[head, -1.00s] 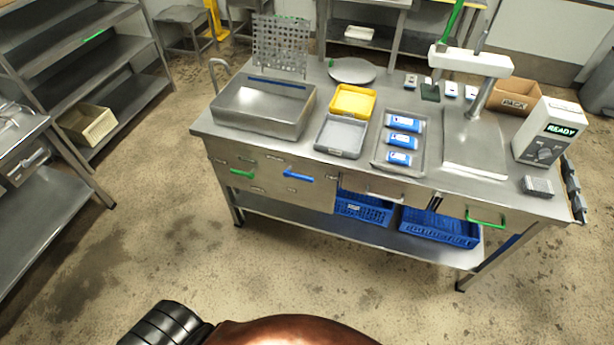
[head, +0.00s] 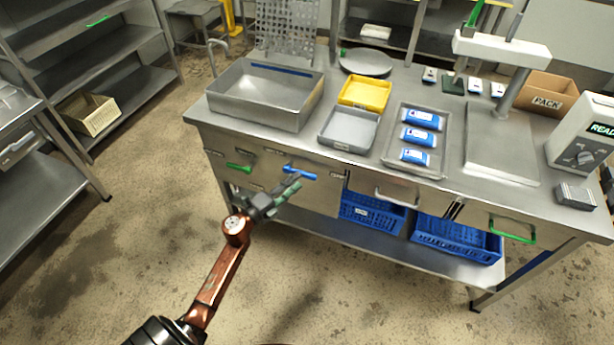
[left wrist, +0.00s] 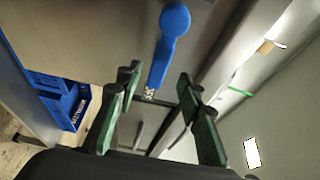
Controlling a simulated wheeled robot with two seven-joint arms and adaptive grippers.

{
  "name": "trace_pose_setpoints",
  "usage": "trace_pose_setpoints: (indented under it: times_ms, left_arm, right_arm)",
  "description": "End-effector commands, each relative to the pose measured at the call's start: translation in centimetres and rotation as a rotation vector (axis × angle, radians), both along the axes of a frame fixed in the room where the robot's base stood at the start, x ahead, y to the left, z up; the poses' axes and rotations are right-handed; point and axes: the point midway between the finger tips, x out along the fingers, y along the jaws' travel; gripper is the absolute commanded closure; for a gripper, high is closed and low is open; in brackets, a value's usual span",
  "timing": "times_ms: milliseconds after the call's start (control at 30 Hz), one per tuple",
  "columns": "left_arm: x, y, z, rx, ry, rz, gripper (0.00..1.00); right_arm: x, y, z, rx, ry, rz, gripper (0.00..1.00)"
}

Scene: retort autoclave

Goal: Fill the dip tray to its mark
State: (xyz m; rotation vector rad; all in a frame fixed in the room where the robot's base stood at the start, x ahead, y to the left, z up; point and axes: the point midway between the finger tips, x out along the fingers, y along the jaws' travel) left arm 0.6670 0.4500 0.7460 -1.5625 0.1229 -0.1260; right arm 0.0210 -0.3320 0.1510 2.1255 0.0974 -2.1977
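A deep steel basin (head: 262,105) with a small tap (head: 214,58) at its left stands on the bench's left; a blue strip (head: 281,69) runs along its inner back wall. I cannot tell whether it holds water. Below it, on the bench front, are a green lever (head: 239,168) and a blue lever (head: 300,172). My left gripper (head: 291,188) is open just below and in front of the blue lever. In the left wrist view the blue lever (left wrist: 168,48) lies ahead of and between the spread fingers (left wrist: 160,78), with no clear contact. My right gripper is out of view.
Right of the basin are a yellow tray (head: 364,94), a grey tray (head: 348,129) and a steel tray (head: 395,155) with blue packs. Blue crates (head: 455,240) sit on the lower shelf. A shelf rack (head: 95,60) stands left. Floor before the bench is open.

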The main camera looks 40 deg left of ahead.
Motion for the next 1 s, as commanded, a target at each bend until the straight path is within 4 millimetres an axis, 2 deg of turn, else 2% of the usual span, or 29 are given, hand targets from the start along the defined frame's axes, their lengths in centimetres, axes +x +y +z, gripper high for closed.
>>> trace_pose_setpoints:
  times_ms: [33,200,400,733,1000]
  left_arm:
    - [1.0,-0.2,0.0,0.001,-0.001,-0.001,0.65]
    - [3.6,-0.6,-0.2,-0.002,0.001,0.000,0.65]
    - [5.4,-0.9,-0.2,-0.004,0.003,0.001,0.65]
    - [5.6,-0.9,-0.1,-0.004,0.002,0.001,0.66]
    - [5.6,-0.9,-0.1,-0.005,0.003,0.002,0.84]
  right_arm:
    - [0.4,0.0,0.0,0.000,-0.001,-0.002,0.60]
    - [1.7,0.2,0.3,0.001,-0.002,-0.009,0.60]
    - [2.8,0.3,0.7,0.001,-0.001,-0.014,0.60]
    - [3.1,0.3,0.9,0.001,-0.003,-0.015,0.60]
    - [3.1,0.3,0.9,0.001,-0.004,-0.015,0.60]
